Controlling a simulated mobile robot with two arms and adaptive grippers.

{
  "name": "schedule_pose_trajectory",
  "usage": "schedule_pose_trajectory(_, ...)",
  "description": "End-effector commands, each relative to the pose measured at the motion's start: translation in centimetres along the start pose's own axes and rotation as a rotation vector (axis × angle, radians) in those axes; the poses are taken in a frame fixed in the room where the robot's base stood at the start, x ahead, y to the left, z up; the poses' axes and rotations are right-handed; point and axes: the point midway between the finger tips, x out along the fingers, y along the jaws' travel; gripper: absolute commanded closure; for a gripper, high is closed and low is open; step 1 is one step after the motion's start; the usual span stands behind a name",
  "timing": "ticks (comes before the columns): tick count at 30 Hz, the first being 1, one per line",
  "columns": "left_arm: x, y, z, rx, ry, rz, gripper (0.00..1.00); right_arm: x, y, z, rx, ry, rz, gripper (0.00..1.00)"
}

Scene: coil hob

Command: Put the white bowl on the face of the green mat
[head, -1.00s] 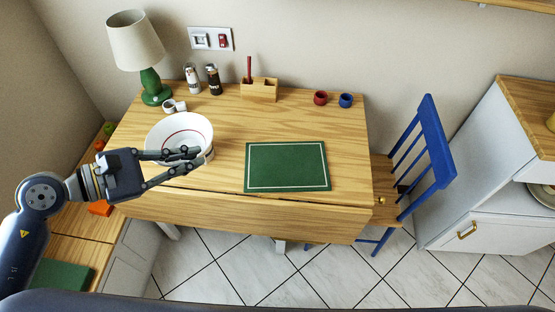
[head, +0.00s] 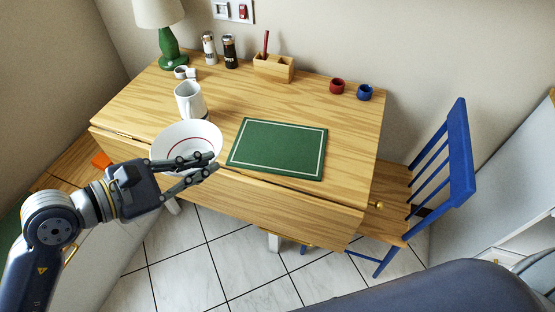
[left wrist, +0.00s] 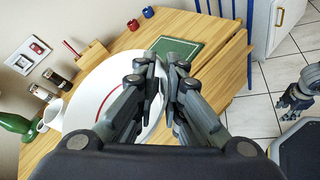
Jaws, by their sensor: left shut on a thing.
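The white bowl (head: 186,136), with a red ring inside, is at the front left of the wooden table in the head view. My left gripper (head: 214,162) is shut on its near right rim. The bowl overlaps the table's front edge and looks held above the top. It fills much of the left wrist view (left wrist: 98,88), where the left gripper (left wrist: 160,62) pinches its rim. The green mat (head: 278,148), with a white border line, lies flat and bare to the right of the bowl. My right gripper (left wrist: 297,94) shows small at the right of the left wrist view; its jaws are unclear.
A white mug (head: 190,100) stands just behind the bowl. A green lamp (head: 170,50), two shakers (head: 229,51), a wooden pen holder (head: 273,68), a red cup (head: 337,86) and a blue cup (head: 365,92) line the back. A blue chair (head: 455,165) stands at the right.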

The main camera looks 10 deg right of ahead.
Motion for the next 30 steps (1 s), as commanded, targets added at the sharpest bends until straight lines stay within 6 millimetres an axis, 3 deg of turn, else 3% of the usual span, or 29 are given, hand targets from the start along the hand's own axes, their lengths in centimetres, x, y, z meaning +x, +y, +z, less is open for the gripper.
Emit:
schedule_pose_trajectory(1,2.2,-1.4,-0.6,0.017,-0.017,-0.013,1.00,1.7,0.0,-1.0,0.002,0.012,0.001,0.60)
schedule_pose_trajectory(6,7.3,-4.8,0.2,0.039,-0.039,-0.066,1.00,1.9,0.2,-4.3,0.008,0.037,0.004,0.60)
schedule_pose_trajectory(12,11.4,-8.3,1.1,0.054,-0.056,-0.111,1.00,1.0,0.3,-6.8,0.013,0.059,0.006,0.60)
schedule_pose_trajectory(16,12.7,-9.7,1.5,0.057,-0.061,-0.128,1.00,0.2,0.4,-7.6,0.015,0.067,0.007,0.60)
schedule_pose_trajectory(22,14.0,-9.6,1.6,0.056,-0.061,-0.134,1.00,-0.4,0.4,-8.0,0.016,0.070,0.008,0.60)
schedule_pose_trajectory(30,18.6,-5.7,0.7,0.053,-0.062,-0.134,1.00,-0.5,0.4,-8.0,0.016,0.071,0.008,0.60)
